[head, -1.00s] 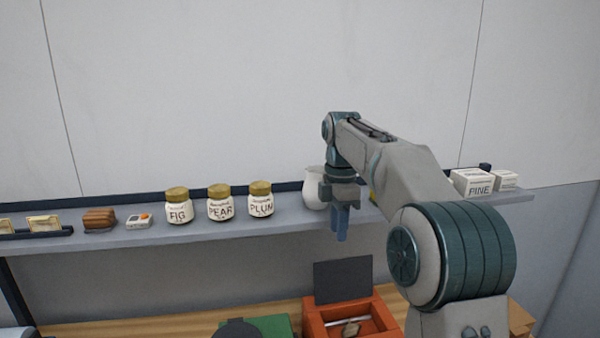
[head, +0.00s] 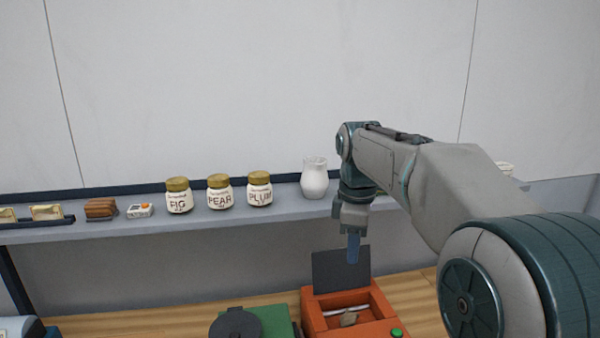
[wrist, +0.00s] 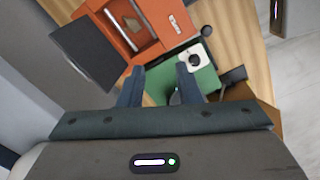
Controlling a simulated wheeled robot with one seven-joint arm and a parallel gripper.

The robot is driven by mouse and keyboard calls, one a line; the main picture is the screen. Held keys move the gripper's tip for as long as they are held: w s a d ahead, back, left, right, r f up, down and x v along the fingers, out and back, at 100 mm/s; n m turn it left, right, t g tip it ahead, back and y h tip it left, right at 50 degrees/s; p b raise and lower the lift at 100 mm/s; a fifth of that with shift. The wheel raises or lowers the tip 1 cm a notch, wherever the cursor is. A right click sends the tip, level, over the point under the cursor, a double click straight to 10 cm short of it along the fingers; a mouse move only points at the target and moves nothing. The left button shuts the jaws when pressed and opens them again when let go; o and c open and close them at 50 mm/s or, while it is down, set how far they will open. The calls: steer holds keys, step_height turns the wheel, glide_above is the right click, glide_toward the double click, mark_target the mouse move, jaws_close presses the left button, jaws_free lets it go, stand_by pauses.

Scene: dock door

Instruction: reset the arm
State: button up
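My gripper (head: 353,248) hangs down in front of the shelf edge in the head view, close to the dark upright panel behind the orange box. In the wrist view its two blue fingers (wrist: 160,88) are spread apart with nothing between them. Beneath them the wrist view shows the orange box (wrist: 116,42) and a green board (wrist: 198,82) on the wooden bench. My arm covers the right part of the shelf in the head view.
The shelf (head: 110,231) holds jars marked FIG (head: 179,202), PEAR (head: 220,198) and PLUM (head: 260,195), and a white vase (head: 314,180). The orange box (head: 308,318) with its dark panel (head: 341,271) and a black round thing (head: 236,325) stand on the bench (head: 170,317).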

steer(key=s+d+f+m+t+b, duration=0.1)
steer(key=s+d+f+m+b, duration=0.1)
steer(key=s+f+m, duration=0.5)
steer(key=s+d+f+m+t+b, duration=0.2)
steer(key=s+f+m, duration=0.5)
steer(key=s, duration=0.7)
steer(key=shift+s+d+f+m+b, duration=0.2)
steer(key=shift+s+f+m+b, duration=0.15)
steer(key=shift+f, duration=0.55)
steer(key=shift+s, duration=0.1)
